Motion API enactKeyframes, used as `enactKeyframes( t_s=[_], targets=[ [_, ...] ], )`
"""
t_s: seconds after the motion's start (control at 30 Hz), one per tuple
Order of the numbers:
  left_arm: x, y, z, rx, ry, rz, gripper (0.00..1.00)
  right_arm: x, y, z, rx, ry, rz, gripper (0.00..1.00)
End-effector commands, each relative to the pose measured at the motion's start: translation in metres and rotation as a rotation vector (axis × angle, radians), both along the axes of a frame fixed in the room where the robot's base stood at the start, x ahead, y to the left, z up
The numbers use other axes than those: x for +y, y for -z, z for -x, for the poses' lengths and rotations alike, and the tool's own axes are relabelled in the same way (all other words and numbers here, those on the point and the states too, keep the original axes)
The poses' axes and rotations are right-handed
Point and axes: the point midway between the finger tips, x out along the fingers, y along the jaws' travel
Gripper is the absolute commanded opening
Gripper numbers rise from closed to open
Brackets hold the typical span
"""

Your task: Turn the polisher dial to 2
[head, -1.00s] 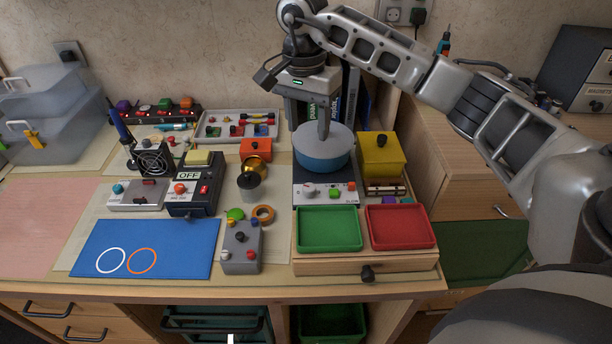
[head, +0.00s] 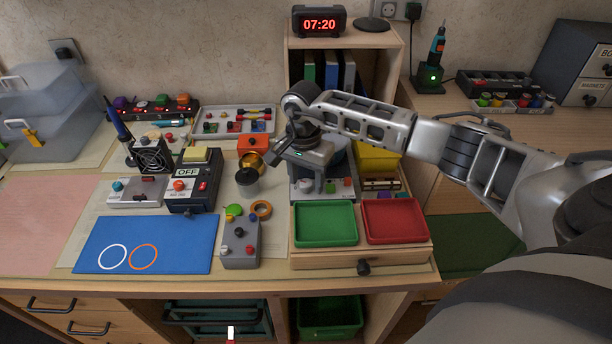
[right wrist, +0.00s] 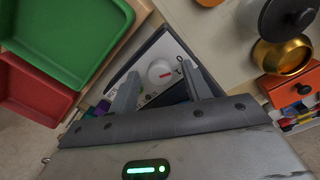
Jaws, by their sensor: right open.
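My right gripper (head: 316,182) is over the panel, pointing down. In the right wrist view its open fingers (right wrist: 160,80) stand on either side of the dial, with gaps visible. My left gripper is not in view.
The green tray (head: 324,240) and red tray (head: 395,238) lie in front of the polisher. A brass cup (head: 250,163) and dark-lidded grey pot (head: 247,182) stand just left. The yellow box (head: 378,158) is close on the right. The blue mat (head: 180,232) is clear.

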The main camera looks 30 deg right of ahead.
Motion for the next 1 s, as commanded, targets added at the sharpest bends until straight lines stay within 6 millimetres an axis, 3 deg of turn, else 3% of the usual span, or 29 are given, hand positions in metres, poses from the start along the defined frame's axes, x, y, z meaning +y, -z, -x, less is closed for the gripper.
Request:
enactKeyframes(
  t_s=[0.17, 0.33, 0.37, 0.77, 1.0],
  targets=[
    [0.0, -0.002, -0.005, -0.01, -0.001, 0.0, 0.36, 0.0, 0.0, 0.0, 0.0, 0.0, 0.0, 0.49],
    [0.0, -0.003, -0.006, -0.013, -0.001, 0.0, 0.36, 0.0, 0.0, 0.0, 0.0, 0.0, 0.0, 0.07],
    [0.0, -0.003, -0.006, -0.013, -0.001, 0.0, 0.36, 0.0, 0.0, 0.0, 0.0, 0.0, 0.0, 0.04],
    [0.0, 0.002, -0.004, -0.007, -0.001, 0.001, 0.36, 0.0, 0.001, 0.0, 0.002, 0.058, 0.0, 0.04],
    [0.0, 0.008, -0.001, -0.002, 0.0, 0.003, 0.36, -0.001, 0.001, 0.0, 0.001, 0.218, 0.002, 0.04]
  ],
)
